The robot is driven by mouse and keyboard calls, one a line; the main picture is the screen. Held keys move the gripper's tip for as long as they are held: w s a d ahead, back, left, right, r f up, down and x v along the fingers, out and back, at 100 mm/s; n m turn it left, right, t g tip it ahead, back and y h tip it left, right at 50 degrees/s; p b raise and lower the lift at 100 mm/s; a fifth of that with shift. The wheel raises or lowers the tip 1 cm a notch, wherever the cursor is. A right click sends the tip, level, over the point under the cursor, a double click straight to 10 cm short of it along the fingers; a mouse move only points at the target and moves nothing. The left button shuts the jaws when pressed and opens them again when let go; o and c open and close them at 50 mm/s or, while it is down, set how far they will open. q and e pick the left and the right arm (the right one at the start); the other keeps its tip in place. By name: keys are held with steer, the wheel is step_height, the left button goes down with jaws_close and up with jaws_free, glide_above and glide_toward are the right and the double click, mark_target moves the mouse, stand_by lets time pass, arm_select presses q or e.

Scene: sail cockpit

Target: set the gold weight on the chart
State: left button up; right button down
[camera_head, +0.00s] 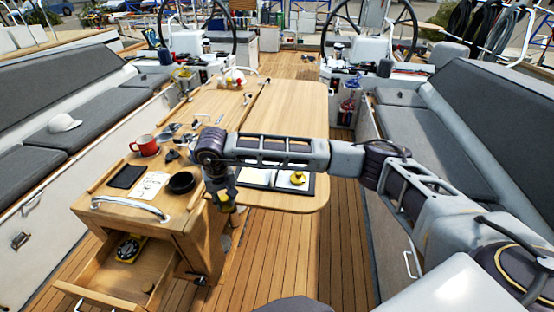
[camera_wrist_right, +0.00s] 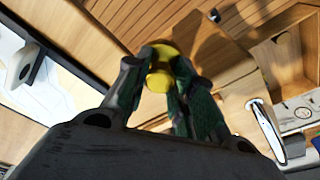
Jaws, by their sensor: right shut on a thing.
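The chart (camera_head: 257,178) is a pale sheet with a dark border on the table, to the right of the gripper. Another gold piece (camera_head: 297,178) with a round base and a knob stands on its right part. My left gripper is not in view.
A red mug (camera_head: 145,145), a black bowl (camera_head: 182,182) and a white paper (camera_head: 147,186) are on the cabinet top. The long table (camera_head: 290,110) is mostly clear behind my forearm.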

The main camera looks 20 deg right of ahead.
steer(key=shift+m, duration=0.4)
steer(key=w+r, duration=0.1)
steer(key=r, duration=0.1)
steer(key=w+r, duration=0.1)
steer(key=r, duration=0.1)
steer(key=w+r, duration=0.1)
steer(key=r, duration=0.1)
steer(key=shift+d+r, duration=0.15)
steer(key=shift+d, duration=0.05)
steer(key=s+d+r+m+h, duration=0.1)
steer(key=s+d+r+m, duration=0.2)
steer(key=d+m, duration=0.3)
steer(key=shift+s+m+g, duration=0.3)
steer(key=shift+s+m, duration=0.15)
steer(key=shift+m, duration=1.35)
steer(key=shift+r+m, duration=0.1)
steer(key=shift+m, duration=0.2)
steer(key=shift+r, duration=0.1)
